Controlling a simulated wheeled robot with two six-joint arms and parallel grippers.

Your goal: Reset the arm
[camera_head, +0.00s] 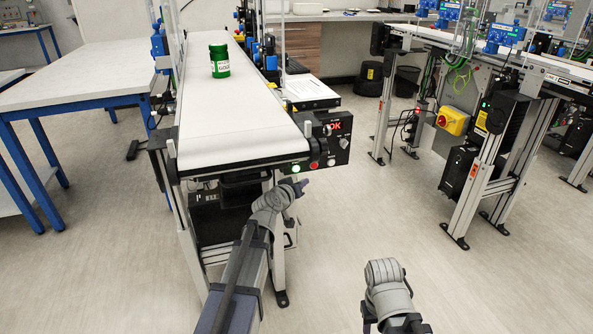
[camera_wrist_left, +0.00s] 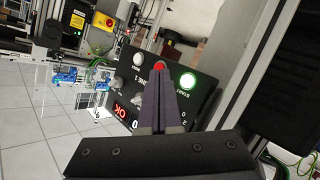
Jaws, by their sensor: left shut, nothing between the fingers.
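My left gripper (camera_head: 301,186) is shut and empty. In the head view it is just below the control panel (camera_head: 328,140) at the near right corner of the white belt conveyor (camera_head: 215,112). In the left wrist view its closed fingers (camera_wrist_left: 158,80) point toward the panel, their tips overlapping the lower edge of the red button (camera_wrist_left: 159,65). The green button (camera_wrist_left: 187,80) is lit, to the right of the fingers. I cannot tell whether the fingertips touch the panel. My right arm shows at the bottom of the head view; its gripper is not visible.
A white table with blue legs (camera_head: 75,75) is at the left. Another conveyor frame (camera_head: 495,150) stands at the right. The floor between the conveyors (camera_head: 385,205) is clear.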

